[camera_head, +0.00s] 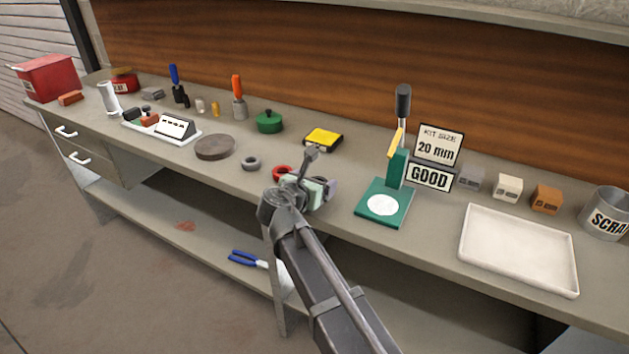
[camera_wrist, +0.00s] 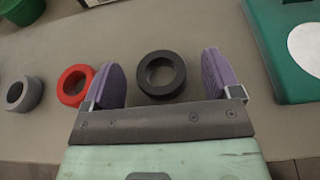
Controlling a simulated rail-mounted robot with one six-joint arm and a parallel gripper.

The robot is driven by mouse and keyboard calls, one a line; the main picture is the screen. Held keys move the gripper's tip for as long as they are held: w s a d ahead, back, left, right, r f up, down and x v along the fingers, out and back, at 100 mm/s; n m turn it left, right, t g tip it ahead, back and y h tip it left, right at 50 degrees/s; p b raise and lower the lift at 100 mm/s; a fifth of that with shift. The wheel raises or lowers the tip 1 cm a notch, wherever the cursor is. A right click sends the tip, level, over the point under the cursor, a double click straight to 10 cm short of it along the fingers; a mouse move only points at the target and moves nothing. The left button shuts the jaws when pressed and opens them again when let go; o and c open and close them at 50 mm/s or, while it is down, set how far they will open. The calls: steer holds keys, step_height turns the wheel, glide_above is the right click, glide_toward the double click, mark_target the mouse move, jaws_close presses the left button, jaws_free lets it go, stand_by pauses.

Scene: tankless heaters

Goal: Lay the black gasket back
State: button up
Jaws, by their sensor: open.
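The black gasket (camera_wrist: 145,85) is a thick ring lying flat on the bench, seen in the wrist view. My gripper (camera_wrist: 162,66) is open, with one purple finger pad on each side of the gasket in that view. No contact with the gasket shows; I cannot tell how far the fingers are above the bench. In the head view my gripper (camera_head: 318,188) is over the front part of the bench and hides the gasket. A red ring (camera_wrist: 71,92) lies just outside the left finger, and a grey ring (camera_wrist: 17,104) lies farther left.
A green press (camera_head: 374,210) with a white disc stands right of my gripper, beside a GOOD sign (camera_head: 430,177). A white tray (camera_head: 515,271) and a scrap can (camera_head: 608,222) are farther right. A yellow-black box (camera_head: 323,139) lies behind. A brown disc (camera_head: 214,152) is left.

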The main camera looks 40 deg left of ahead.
steer(key=p+v, duration=0.2)
steer(key=v, duration=1)
steer(key=shift+r+p, duration=0.2)
steer(key=shift+p, duration=0.2)
